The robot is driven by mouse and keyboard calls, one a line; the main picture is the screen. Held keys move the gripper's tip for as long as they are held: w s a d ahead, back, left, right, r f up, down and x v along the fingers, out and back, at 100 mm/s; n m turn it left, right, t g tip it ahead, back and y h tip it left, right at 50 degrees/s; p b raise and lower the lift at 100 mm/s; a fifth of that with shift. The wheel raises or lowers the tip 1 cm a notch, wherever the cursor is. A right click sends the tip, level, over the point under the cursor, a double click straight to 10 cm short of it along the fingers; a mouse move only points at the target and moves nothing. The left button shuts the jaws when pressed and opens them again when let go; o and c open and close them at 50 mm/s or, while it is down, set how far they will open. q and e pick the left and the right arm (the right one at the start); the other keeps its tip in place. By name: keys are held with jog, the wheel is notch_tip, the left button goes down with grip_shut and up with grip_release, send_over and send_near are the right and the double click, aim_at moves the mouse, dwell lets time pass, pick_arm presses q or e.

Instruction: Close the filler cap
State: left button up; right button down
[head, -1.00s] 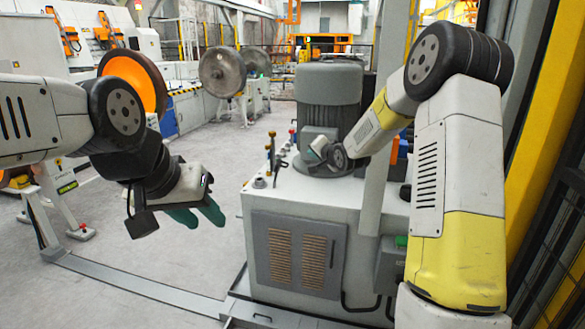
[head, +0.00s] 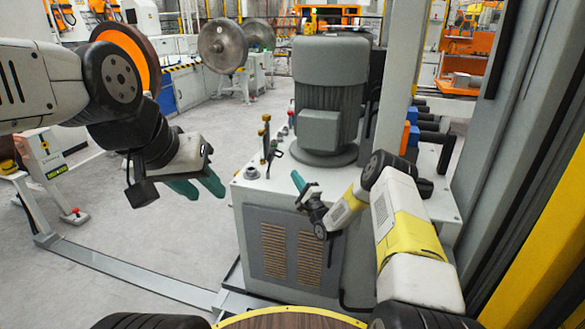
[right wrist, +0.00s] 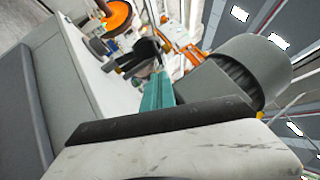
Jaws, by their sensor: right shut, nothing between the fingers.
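A small round grey fitting (head: 251,173) on the front left corner of the power unit's top may be the filler cap. It is too small to tell whether it is open or shut. My right gripper (head: 298,181) is in front of the cabinet's upper front edge, right of that fitting and apart from it. Its teal fingers are shut and empty, and they also show in the right wrist view (right wrist: 159,85). My left gripper (head: 207,193) hangs left of the cabinet, with its teal fingers apart and nothing between them.
The power unit's cabinet (head: 265,211) carries a large grey motor (head: 329,85). Upright valve levers (head: 267,145) stand between the fitting and the motor. A grey post (head: 392,75) rises right of the motor. Open floor lies left of the cabinet.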

jog(key=x, duration=0.8)
jog(key=shift+w+a+r, duration=0.1)
jog(key=shift+a+r, duration=0.05)
